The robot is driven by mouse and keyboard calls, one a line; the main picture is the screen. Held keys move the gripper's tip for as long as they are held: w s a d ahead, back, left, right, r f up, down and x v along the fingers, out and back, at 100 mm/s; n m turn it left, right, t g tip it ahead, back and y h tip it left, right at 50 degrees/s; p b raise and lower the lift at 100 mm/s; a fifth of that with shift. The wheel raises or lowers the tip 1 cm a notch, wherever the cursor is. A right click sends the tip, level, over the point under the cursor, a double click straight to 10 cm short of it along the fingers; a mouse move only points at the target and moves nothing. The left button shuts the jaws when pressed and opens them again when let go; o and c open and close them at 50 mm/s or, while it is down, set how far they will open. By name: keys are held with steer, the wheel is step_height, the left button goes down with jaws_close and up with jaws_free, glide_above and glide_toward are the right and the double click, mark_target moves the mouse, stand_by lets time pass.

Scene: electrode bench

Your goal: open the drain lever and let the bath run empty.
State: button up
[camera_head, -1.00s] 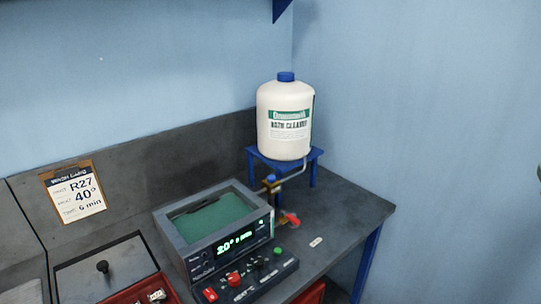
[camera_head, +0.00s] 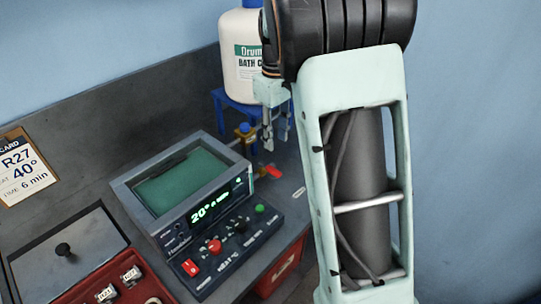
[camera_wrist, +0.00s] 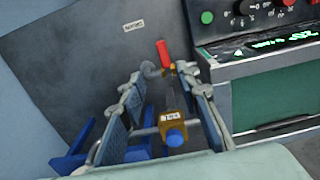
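The bath (camera_head: 180,185) is a grey box with a green surface inside and a lit display reading 20°. The red drain lever (camera_head: 272,172) sticks out low at its right side; in the wrist view the red lever (camera_wrist: 163,52) lies just beyond my fingertips, apart from them. My gripper (camera_head: 274,140) hangs above the lever, pointing down. In the wrist view its fingers (camera_wrist: 163,85) are spread with a gap between them, nothing gripped. A brass valve with a blue knob (camera_wrist: 174,137) shows between the fingers, nearer the camera.
A white bath cleaner bottle (camera_head: 240,60) stands on a blue stand (camera_head: 226,101) behind my gripper, partly hidden by my arm. A control panel (camera_head: 225,248) with red, black and green knobs lies before the bath. A red tray (camera_head: 130,280) sits at the lower left.

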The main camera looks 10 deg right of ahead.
mark_target(274, 170)
steer(key=f, duration=0.5)
steer(key=f+p, duration=0.1)
steer(key=f, duration=0.4)
steer(key=shift+s+a+f, duration=0.15)
steer(key=shift+a+f, duration=0.05)
steer(key=shift+f, duration=0.2)
jaws_close()
